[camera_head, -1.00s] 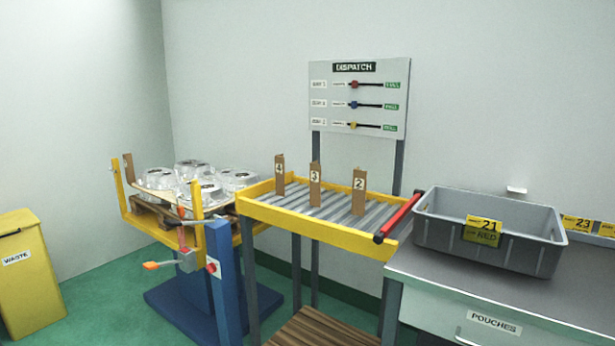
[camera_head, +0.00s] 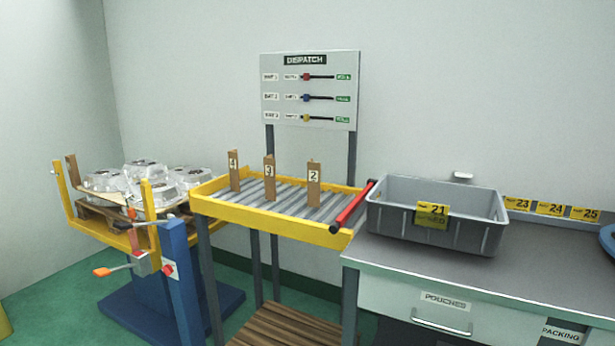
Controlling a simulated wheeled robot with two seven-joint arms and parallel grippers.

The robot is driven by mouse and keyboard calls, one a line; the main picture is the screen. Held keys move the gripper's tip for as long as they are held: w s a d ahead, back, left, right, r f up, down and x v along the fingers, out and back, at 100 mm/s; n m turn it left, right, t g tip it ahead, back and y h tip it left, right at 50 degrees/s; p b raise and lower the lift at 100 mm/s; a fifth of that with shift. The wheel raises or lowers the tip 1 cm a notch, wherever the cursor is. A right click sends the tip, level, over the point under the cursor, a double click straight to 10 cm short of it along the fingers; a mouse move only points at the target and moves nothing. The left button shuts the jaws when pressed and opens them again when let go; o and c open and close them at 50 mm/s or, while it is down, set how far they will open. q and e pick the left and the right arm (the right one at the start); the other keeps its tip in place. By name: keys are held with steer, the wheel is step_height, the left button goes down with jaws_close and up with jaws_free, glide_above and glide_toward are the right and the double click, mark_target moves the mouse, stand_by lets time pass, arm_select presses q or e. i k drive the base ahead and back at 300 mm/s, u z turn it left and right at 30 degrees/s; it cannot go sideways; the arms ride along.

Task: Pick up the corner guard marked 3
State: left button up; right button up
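The corner guard marked 3 (camera_head: 269,180) is a narrow brown upright piece with a white number label near its top. It stands on the grey roller bed of the yellow-framed stand (camera_head: 262,217), between two similar pieces. The corner guard marked 4 (camera_head: 235,172) stands to its left and a little farther back. The corner guard marked 2 (camera_head: 313,186) stands to its right. The three stand apart from each other. Neither of my grippers shows in the head view.
A red bar (camera_head: 353,207) runs along the stand's right end. A grey crate (camera_head: 468,226) labelled 21 sits on the bench (camera_head: 480,268) at the right. A yellow-framed lift (camera_head: 105,234) with clear-wrapped castings (camera_head: 150,184) stands at the left. A dispatch board (camera_head: 309,90) rises behind the stand.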

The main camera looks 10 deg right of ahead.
mark_target(269, 163)
steer(key=z, duration=0.45)
steer(key=i, duration=1.1)
steer(key=u, duration=0.15)
